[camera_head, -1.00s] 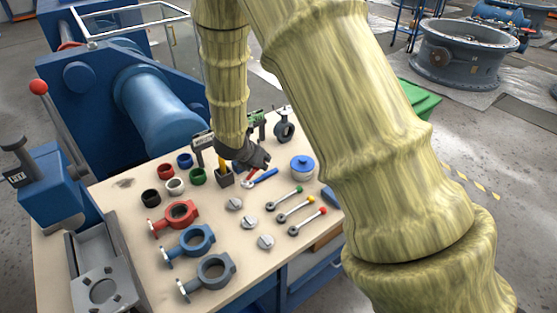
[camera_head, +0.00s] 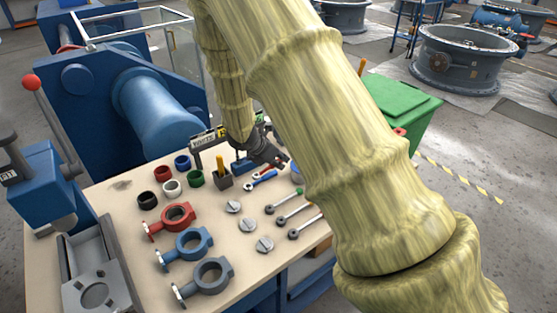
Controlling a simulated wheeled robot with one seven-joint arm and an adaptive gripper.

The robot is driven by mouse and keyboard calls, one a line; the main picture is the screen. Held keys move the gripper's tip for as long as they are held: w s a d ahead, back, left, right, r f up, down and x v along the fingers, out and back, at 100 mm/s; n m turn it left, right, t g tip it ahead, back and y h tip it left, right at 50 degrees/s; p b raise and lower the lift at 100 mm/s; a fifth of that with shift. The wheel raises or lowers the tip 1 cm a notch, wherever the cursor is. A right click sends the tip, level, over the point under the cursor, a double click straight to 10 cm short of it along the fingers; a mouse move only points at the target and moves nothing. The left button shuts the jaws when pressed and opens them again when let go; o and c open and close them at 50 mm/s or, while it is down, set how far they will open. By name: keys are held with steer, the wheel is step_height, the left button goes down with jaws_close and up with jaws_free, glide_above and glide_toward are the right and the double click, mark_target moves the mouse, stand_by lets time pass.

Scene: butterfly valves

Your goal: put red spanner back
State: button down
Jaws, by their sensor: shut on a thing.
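The red spanner (camera_head: 263,174) is small and partly hidden at my gripper (camera_head: 279,163), at the back of the workbench. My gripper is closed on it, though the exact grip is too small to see. A blue spanner (camera_head: 266,180) lies on the bench just below it in the picture; I cannot tell whether the two touch. A labelled rack (camera_head: 203,139) stands at the bench's back edge, left of my gripper and partly hidden by my arm.
A dark box (camera_head: 222,182) with a yellow-handled tool stands left of the spanners. Coloured rings (camera_head: 196,178), valve bodies (camera_head: 190,243), discs (camera_head: 247,224) and stems (camera_head: 289,208) cover the bench (camera_head: 130,200). My arm hides the bench's right side.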

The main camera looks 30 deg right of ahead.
steer(key=shift+f+b, duration=2.35)
steer(key=shift+f, duration=0.6)
steer(key=c, duration=1.3)
jaws_free()
steer(key=shift+r, duration=0.1)
steer(key=shift+r+p, duration=3.1)
steer(key=shift+r, duration=0.4)
